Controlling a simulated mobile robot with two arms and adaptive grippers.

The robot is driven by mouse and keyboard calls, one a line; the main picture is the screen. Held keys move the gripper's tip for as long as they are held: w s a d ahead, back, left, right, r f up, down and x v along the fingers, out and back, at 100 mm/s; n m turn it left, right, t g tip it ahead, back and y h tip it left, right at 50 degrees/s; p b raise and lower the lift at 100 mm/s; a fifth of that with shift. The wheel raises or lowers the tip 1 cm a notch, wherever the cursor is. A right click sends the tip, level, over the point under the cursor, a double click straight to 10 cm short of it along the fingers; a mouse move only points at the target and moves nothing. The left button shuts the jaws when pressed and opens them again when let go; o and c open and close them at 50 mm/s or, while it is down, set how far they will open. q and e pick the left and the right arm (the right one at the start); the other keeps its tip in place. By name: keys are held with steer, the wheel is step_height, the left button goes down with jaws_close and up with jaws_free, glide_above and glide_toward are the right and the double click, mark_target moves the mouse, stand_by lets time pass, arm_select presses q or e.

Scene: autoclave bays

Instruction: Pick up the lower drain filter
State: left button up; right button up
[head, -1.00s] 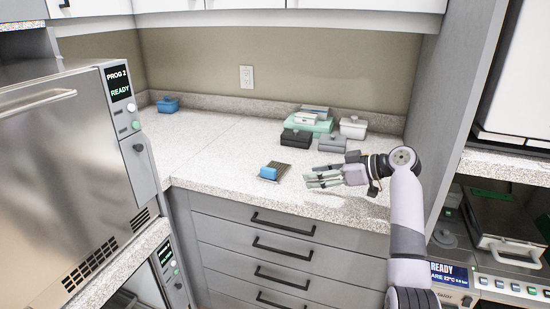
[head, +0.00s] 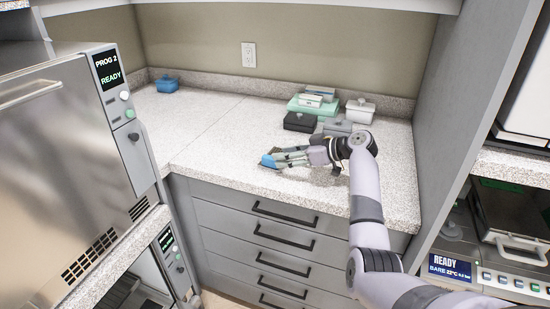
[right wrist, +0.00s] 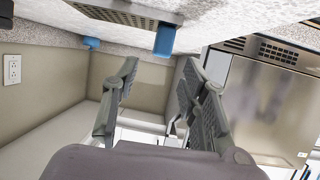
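The drain filter, a perforated metal plate with a blue grip, lies on the speckled counter; its blue grip (head: 267,161) shows at my right gripper's tips in the head view. My right gripper (head: 283,158) is low over the counter and partly hides the plate. In the right wrist view the perforated plate (right wrist: 128,13) and blue grip (right wrist: 164,40) appear at the top, just beyond the fingertips. The right fingers (right wrist: 160,68) are apart with nothing held between them. I cannot tell whether a finger touches the filter. My left gripper is out of view.
Behind my right gripper stand a black box (head: 299,122), teal stacked trays (head: 310,104) and a white box (head: 360,110). A blue box (head: 167,85) sits at the back left. The steel autoclave (head: 75,150) borders the left.

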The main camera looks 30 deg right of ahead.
mark_target(267, 156)
steer(key=shift+w+a, duration=0.35)
steer(key=shift+w, duration=0.05)
steer(key=p+x, duration=0.1)
steer(key=x, duration=0.3)
steer(key=shift+w+a+f+p, duration=0.15)
steer(key=shift+w+f+p, duration=0.1)
steer(key=shift+w+p, duration=0.05)
steer(key=shift+c, duration=0.5)
jaws_close()
